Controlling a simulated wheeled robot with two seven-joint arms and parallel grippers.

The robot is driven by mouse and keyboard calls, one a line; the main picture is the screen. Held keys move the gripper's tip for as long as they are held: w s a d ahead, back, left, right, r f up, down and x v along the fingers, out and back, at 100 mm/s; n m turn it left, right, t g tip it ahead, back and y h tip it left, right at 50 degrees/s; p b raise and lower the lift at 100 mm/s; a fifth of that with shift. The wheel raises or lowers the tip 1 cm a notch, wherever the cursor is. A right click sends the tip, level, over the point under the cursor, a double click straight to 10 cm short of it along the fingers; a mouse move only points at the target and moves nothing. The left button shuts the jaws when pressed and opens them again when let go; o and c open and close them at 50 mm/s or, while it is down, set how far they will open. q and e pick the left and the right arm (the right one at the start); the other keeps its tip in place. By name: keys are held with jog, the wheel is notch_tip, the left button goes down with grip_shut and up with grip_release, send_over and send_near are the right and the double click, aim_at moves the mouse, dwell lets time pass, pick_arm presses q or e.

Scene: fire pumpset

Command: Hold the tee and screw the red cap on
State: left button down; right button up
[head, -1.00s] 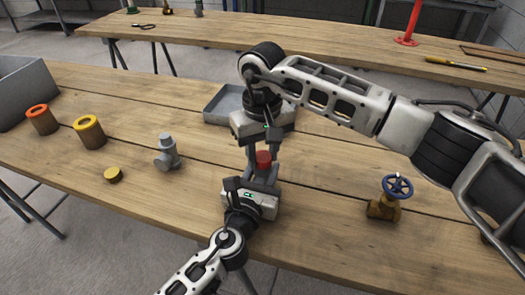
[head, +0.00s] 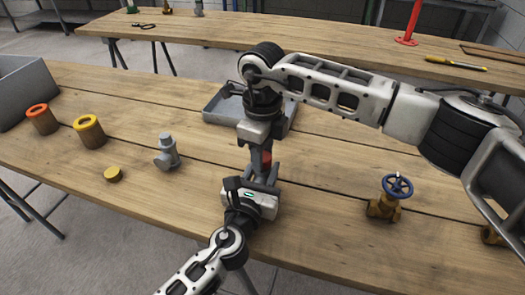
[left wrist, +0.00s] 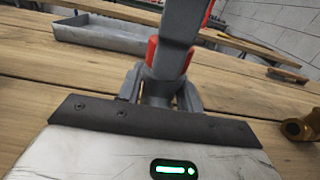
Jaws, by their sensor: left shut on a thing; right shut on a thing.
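My left gripper (head: 258,180) comes in from the bottom of the head view and is shut on a grey tee, mostly hidden by the jaws; part of the tee (left wrist: 157,88) shows in the left wrist view. The red cap (head: 266,158) is at the top of the tee; it also shows in the left wrist view (left wrist: 152,50), partly behind a finger. My right gripper (head: 259,158) points straight down from above and is shut on the red cap. I cannot tell how far the cap is threaded.
A second grey tee (head: 167,153) stands to the left, near a yellow cap (head: 113,175) and two cylinders with orange (head: 41,119) and yellow (head: 88,131) tops. A grey tray (head: 222,106) lies behind the grippers. A brass valve (head: 384,203) with a blue wheel stands right.

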jog(key=m, duration=1.5)
jog(key=shift+m, duration=0.3)
jog(key=m, duration=0.4)
jog(key=o, duration=1.2)
jog(key=shift+c, duration=0.2)
notch_tip(320, 180, up, 12)
